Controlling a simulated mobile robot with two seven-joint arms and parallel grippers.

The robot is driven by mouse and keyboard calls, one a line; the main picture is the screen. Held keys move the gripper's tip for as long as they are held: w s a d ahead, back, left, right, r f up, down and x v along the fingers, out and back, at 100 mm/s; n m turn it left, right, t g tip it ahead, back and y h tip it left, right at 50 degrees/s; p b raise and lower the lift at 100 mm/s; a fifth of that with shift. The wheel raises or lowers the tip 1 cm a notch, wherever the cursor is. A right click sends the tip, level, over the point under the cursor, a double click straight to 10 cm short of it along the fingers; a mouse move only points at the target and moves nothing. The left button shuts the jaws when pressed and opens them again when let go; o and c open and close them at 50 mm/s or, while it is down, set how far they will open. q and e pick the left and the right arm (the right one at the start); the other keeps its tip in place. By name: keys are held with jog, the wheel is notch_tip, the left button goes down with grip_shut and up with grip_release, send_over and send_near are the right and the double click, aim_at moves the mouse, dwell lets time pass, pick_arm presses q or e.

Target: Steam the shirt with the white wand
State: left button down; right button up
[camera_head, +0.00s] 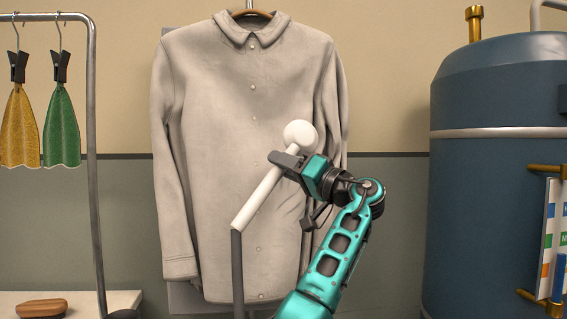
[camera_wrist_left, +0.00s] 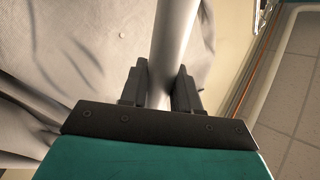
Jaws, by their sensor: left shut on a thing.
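The light grey shirt (camera_head: 215,130) hangs on a hanger, front facing me, collar up; it also fills the left of the left wrist view (camera_wrist_left: 70,45). The white wand (camera_head: 258,200) is tilted in front of the shirt, its round head (camera_head: 300,133) at the upper right and a grey hose (camera_head: 237,270) running down from its lower end. My left gripper (camera_head: 285,161) is shut around the wand just below the head. The left wrist view shows the wand's shaft (camera_wrist_left: 172,45) between both fingers. I cannot tell whether the head touches the shirt. My right gripper is not in view.
A metal rail (camera_head: 94,150) at the left carries a yellow cloth (camera_head: 19,130) and a green cloth (camera_head: 62,130) on clips. A wooden brush (camera_head: 42,308) lies on a pale surface (camera_head: 95,298) below. A large blue tank (camera_head: 490,220) with brass fittings stands at the right.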

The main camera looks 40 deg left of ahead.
pick_arm(q)
notch_tip(320, 180, down, 20)
jog(key=b, duration=1.3)
jog(key=shift+w+d+r, duration=0.15)
jog(key=shift+r, duration=0.05)
dwell(0.6)
dwell(0.4)
jog(key=s+d, duration=0.6)
jog(key=d, duration=0.1)
jog(key=shift+s+d, duration=0.2)
jog(key=shift+d, duration=0.15)
jog(key=shift+r, duration=0.15)
dwell(0.4)
